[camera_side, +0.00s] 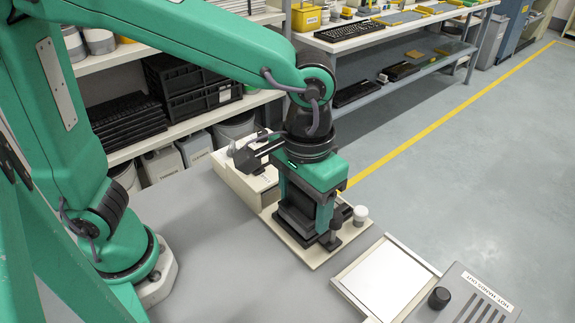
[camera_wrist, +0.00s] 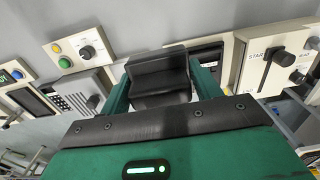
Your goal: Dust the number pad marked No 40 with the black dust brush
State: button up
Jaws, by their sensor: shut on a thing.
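My gripper (camera_side: 304,208) points down over a beige unit (camera_side: 302,254) on the grey bench. Its green fingers are shut on a black block-shaped thing, seen between them in the wrist view (camera_wrist: 160,74). It may be the black dust brush, but no bristles show and its lower part is hidden. I cannot make out a marking No 40 in either view. I cannot tell whether the held thing touches anything below.
A beige box (camera_side: 240,184) with a black fitting stands behind my gripper. A white-topped tray (camera_side: 386,279) and a grey slotted unit (camera_side: 466,298) with a black knob are at the right front. A START lever panel (camera_wrist: 271,62) is at the right in the wrist view.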

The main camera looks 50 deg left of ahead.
jog(key=w+a, duration=0.4)
jog(key=w, duration=0.5)
jog(key=w+a, duration=0.4)
jog(key=w, duration=0.6)
jog(key=shift+a+f, duration=0.2)
jog(key=shift+f, duration=2.55)
jog(key=shift+f, duration=0.15)
jog(key=shift+f, duration=2.35)
jog(key=shift+r, duration=0.1)
